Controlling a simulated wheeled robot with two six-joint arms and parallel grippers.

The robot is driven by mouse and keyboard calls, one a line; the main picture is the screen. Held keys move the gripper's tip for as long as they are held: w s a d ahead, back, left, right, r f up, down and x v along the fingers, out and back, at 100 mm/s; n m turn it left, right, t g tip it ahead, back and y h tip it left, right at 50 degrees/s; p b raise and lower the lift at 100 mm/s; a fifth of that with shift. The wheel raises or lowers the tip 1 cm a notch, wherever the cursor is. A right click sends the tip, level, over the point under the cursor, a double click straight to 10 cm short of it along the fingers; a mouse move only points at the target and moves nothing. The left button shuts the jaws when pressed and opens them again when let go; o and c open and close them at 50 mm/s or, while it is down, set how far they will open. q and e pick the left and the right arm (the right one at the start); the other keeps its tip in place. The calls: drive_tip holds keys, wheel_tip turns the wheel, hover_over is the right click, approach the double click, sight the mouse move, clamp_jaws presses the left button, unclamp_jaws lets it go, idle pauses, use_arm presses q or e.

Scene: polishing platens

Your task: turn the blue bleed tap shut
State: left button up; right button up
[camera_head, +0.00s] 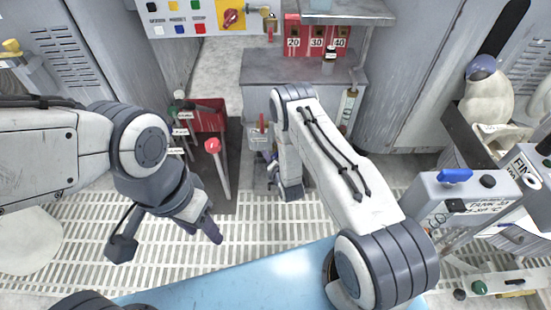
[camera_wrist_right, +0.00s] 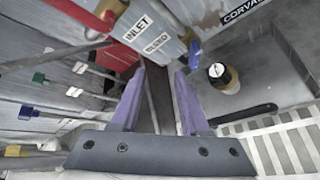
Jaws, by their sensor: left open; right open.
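The blue bleed tap (camera_wrist_right: 195,50) shows in the right wrist view, at the right end of the plate marked INLET and BLEED (camera_wrist_right: 150,32). My right gripper (camera_wrist_right: 160,72) is open, its two purple fingers apart and pointing toward the plate. The tap lies beyond the tip of the right-hand finger, and I see nothing held between the fingers. In the head view the plate (camera_head: 258,137) is small, left of my right forearm, and the tap cannot be made out clearly. My left gripper (camera_head: 213,232) hangs over the grating, away from the plate, with nothing seen in it.
A red handle (camera_wrist_right: 108,10) sits at the plate's other end. Several rods with coloured ends, one green (camera_wrist_right: 38,77), stand left. Another blue lever (camera_head: 455,176) sits on a grey box. A blue surface (camera_head: 230,283) lies in front.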

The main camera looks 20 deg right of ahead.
drive_tip(key=s+d+f+n+t+h, duration=0.1)
drive_tip(key=s+d+f+n+t, duration=0.15)
drive_tip(key=d+f, duration=0.2)
drive_tip(key=shift+g, duration=0.45)
drive_tip(key=b+x, duration=0.4)
drive_tip(key=x, duration=0.1)
drive_tip(key=a+b+x, duration=0.1)
drive_tip(key=b+x, duration=0.1)
drive_tip(key=x, duration=0.1)
drive_tip(key=shift+w+f, duration=0.15)
drive_tip(key=shift+f, duration=0.1)
drive_tip(key=shift+w, duration=0.45)
drive_tip(key=shift+c, duration=0.3)
clamp_jaws()
